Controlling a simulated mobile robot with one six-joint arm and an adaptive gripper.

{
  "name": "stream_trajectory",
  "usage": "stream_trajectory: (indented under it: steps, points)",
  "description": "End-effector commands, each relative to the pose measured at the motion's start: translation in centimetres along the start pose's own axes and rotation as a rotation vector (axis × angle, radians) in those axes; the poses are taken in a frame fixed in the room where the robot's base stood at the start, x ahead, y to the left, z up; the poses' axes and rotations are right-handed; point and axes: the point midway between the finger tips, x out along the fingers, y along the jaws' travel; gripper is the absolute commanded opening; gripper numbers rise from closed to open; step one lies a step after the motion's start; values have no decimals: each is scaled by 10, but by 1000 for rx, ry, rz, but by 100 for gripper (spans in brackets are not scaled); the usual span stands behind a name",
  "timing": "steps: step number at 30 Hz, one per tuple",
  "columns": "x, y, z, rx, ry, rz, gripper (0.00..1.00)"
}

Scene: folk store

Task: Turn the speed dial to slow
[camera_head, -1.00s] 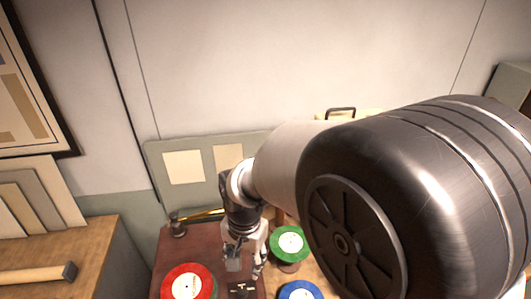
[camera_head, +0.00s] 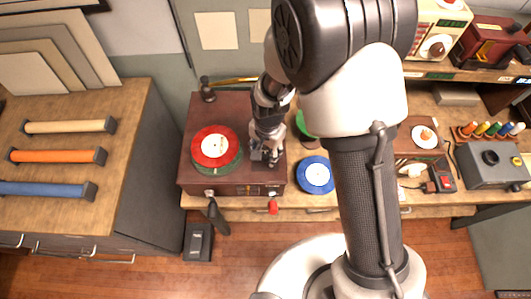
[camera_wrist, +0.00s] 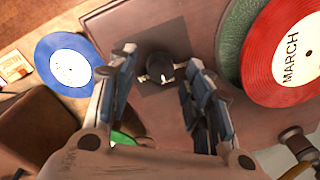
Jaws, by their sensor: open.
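The dial (camera_wrist: 159,66) shows in the wrist view as a small dark knob with pale tips on a dark square plate on the brown record player. Its setting is not readable. My gripper (camera_wrist: 160,78) is open, with one finger on each side of the dial and gaps between. In the head view my gripper (camera_head: 266,153) hangs over the right part of the record player (camera_head: 232,112) and hides most of the dial. A red record (camera_head: 215,146), labelled MARCH in the wrist view (camera_wrist: 290,55), lies on the green platter left of my gripper.
A blue record (camera_head: 314,175) lies right of the player, with a green record (camera_head: 304,124) behind it, partly hidden by my arm. A brass tone arm (camera_head: 233,80) runs along the player's back. A workbench with coloured rollers (camera_head: 57,156) stands at left.

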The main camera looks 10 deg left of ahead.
Motion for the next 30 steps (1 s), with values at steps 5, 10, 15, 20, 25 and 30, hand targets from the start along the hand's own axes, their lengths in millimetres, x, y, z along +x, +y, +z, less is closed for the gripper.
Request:
stream_trajectory:
  steps: [5,10,15,20,25,30]
  points:
    - [17,0,0,0,0,0,46]
    - [20,0,0,0,0,0,46]
    - [20,0,0,0,0,-1,46]
    - [20,0,0,0,0,-1,35]
    - [20,0,0,0,0,-1,24]
    - [20,0,0,0,0,-1,12]
